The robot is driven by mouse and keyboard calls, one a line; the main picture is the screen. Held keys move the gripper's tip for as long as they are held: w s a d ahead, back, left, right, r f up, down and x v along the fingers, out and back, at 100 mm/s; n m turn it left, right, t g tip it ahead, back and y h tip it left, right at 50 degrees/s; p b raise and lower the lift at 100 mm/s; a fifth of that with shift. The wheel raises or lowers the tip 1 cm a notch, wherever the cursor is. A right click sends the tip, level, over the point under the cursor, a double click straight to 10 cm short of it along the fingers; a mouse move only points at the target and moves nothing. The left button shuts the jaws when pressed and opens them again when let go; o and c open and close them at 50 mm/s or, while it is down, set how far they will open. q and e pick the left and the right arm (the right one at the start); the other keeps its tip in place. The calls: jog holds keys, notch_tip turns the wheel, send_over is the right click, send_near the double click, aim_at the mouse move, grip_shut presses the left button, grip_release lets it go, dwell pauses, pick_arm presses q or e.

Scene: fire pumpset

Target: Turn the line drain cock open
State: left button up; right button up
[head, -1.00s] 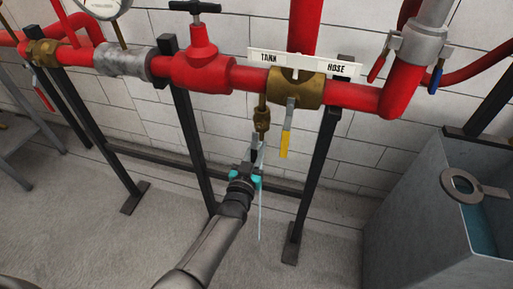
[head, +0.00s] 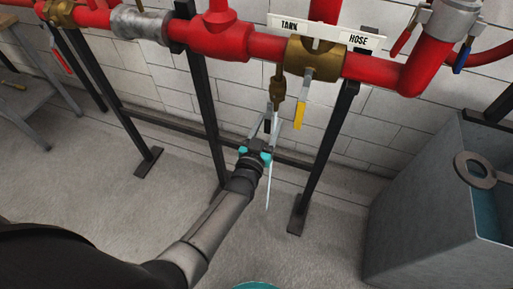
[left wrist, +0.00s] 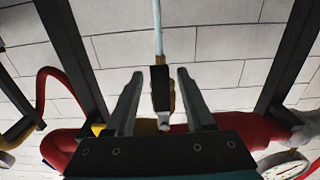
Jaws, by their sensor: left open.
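The drain cock (head: 278,92) is a small brass fitting hanging under the brass valve body (head: 314,60). A pale thin tube (head: 269,183) runs down from it. My left gripper (head: 265,124) is just below the fitting, coming up from below. In the left wrist view, my left gripper (left wrist: 158,80) has its two fingers apart. A black handle (left wrist: 160,88) lies between them, with visible gaps on both sides. The brass part behind the handle is mostly hidden. My right gripper is not in view.
A yellow-ended lever (head: 300,110) hangs from the brass valve, close right of the drain cock. Black pipe stands (head: 318,160) rise on either side. A grey tank (head: 415,210) stands at right. The floor in front is open.

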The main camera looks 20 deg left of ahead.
pick_arm(q)
jog(key=s+p, duration=0.2)
jog(key=s, duration=1)
jog(key=shift+s+a, duration=0.2)
jog(key=shift+s, duration=0.2)
jog(key=s+f+m+g+h, duration=0.1)
jog(key=s+f+g, duration=0.4)
jog(key=f, duration=0.6)
jog(key=s+f+m+g, duration=0.1)
jog(key=s+f+g, duration=0.3)
jog(key=s+f, duration=0.45)
jog(key=s+a+f+g, duration=0.3)
jog(key=s+f, duration=0.3)
jog(key=s, duration=0.4)
jog(key=s+a+f+g+y, duration=0.1)
jog(key=s+f+g, duration=0.4)
jog(key=s, duration=0.5)
jog(key=shift+s+a+f+y, duration=0.35)
jog(key=shift+a+f, duration=0.4)
jog(key=shift+a, duration=0.15)
